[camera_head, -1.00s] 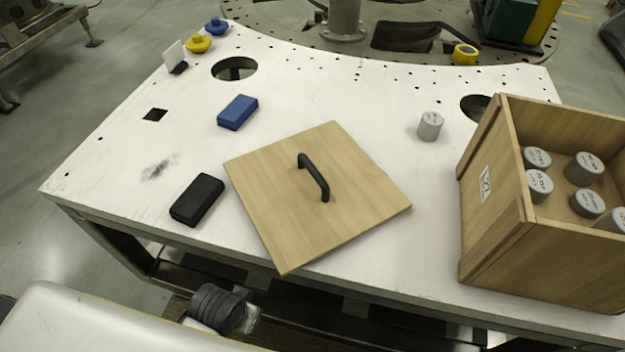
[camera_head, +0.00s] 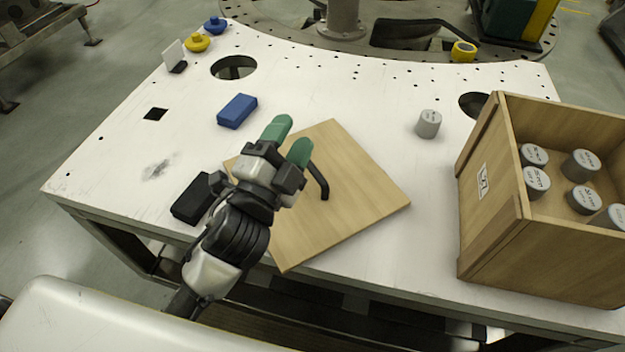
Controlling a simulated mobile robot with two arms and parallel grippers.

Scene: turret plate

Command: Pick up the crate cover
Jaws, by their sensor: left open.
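The crate cover (camera_head: 350,190) is a square light-wood board lying flat near the front of the white plate. Its black bar handle (camera_head: 321,183) stands up at its middle; the handle's far end is hidden behind my gripper. My left gripper (camera_head: 288,140) is open with green fingertips, above the left part of the cover and just left of the handle. I cannot tell whether it touches the handle. No object is between its fingers. The open wooden crate (camera_head: 490,195) stands at the right with several grey cylinders in it. My right gripper is not in view.
A black block (camera_head: 191,203) lies left of the cover, partly behind my arm. A blue block (camera_head: 237,111) lies behind it. A lone grey cylinder (camera_head: 428,124) stands between cover and crate. The white plate (camera_head: 330,90) has holes and is clear behind the cover.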

